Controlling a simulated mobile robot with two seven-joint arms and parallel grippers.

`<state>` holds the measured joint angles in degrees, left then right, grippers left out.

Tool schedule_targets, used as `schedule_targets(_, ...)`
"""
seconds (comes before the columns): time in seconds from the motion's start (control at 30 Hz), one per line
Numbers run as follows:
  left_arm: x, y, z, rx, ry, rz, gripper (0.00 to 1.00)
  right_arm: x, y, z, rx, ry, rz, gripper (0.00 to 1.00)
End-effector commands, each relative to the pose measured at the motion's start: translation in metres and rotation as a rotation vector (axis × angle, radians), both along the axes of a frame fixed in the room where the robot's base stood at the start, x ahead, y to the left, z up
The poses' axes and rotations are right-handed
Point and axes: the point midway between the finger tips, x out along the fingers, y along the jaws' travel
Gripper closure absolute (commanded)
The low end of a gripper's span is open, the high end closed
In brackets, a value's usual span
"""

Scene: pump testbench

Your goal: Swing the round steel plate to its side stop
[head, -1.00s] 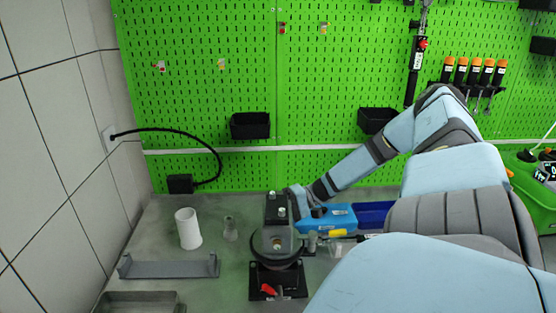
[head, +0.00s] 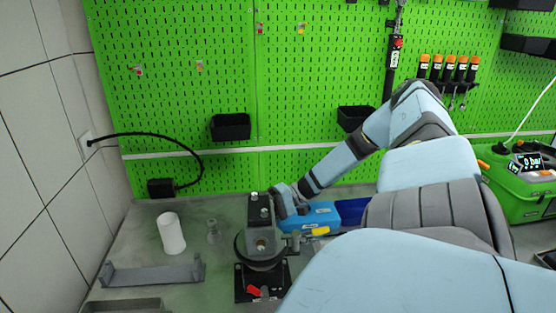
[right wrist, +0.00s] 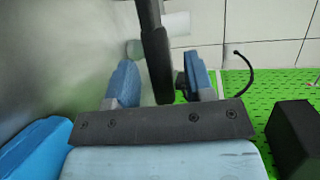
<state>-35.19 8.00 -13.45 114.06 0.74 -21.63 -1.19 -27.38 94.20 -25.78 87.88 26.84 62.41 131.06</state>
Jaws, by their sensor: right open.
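The round steel plate (head: 262,262) appears as a dark, rounded disc on a black stand at the bench front. A grey block with two bolts (head: 259,212) sits above and behind it. My right gripper (head: 283,204) is beside the block's rear right side. In the right wrist view the two blue fingers of the right gripper (right wrist: 161,80) are apart, with a dark, edge-on part (right wrist: 157,62) between them. I cannot tell whether this is the plate or the block, or whether a finger touches it. My left gripper is out of view.
A white cylinder (head: 171,234), a small clear vessel (head: 213,232) and a grey bracket (head: 152,273) stand left of the stand. A red-handled part (head: 254,289) is at its foot.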

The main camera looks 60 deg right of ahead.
Motion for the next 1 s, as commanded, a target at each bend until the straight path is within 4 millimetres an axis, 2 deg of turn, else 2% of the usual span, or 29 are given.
schedule_targets(0.2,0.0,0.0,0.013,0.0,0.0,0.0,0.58,-0.026,-0.036,0.013,-0.006,0.003,-0.002,0.52)
schedule_targets(0.5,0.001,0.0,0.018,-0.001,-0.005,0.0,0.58,-0.062,-0.084,0.023,-0.003,0.001,-0.001,0.52)
schedule_targets(0.7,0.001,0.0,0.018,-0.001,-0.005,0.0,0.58,-0.073,-0.098,0.027,-0.003,0.0,-0.002,0.52)
schedule_targets(1.0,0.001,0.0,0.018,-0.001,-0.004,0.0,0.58,-0.075,-0.1,0.027,-0.002,0.0,-0.001,0.52)
